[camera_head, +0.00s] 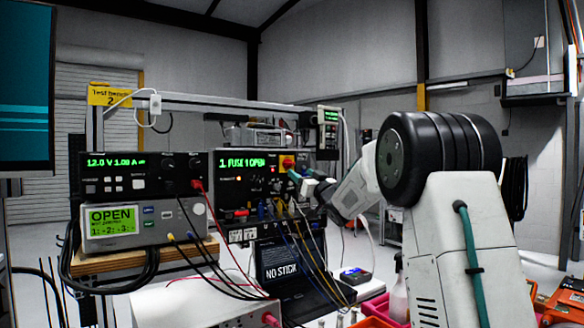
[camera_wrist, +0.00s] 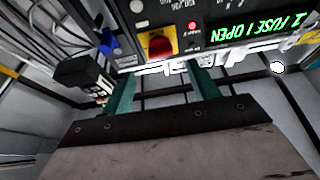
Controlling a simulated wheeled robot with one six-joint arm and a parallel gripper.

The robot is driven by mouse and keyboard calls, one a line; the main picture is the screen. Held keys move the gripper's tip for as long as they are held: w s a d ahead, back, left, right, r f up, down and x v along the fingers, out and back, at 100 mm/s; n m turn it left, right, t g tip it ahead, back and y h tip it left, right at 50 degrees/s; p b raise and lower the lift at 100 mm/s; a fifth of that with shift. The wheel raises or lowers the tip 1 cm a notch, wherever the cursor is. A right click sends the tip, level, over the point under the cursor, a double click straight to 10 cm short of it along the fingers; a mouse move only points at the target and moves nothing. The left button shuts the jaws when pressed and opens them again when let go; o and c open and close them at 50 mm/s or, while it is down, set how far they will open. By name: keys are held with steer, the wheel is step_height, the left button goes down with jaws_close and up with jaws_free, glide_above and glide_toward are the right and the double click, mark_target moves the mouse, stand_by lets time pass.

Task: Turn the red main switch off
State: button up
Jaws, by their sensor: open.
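The red main switch (camera_head: 287,161) sits on a yellow plate at the upper right of a black panel (camera_head: 233,189) whose green display reads "1 FUSE 1 OPEN". In the wrist view the red switch (camera_wrist: 159,46) shows near the top centre, with the panel upside down. My gripper (camera_head: 292,175) is close in front of the panel, just below the switch in the head view. In the wrist view my gripper (camera_wrist: 164,76) has its two green fingers apart with nothing between them. The switch lies beyond the fingertips, between their lines. I cannot tell whether they touch the panel.
A power supply (camera_head: 140,173) sits on a grey "OPEN" meter (camera_head: 140,220) at the left. Several cables hang from the panel's lower part. A blue knob (camera_wrist: 107,38) is beside the switch in the wrist view. A "NO STICK" screen (camera_head: 282,262) stands below.

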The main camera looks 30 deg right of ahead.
mark_target(291, 165)
steer(key=x, duration=0.7)
steer(key=shift+w+a+r, duration=0.1)
steer(key=shift+w, duration=0.05)
steer(key=c, duration=1)
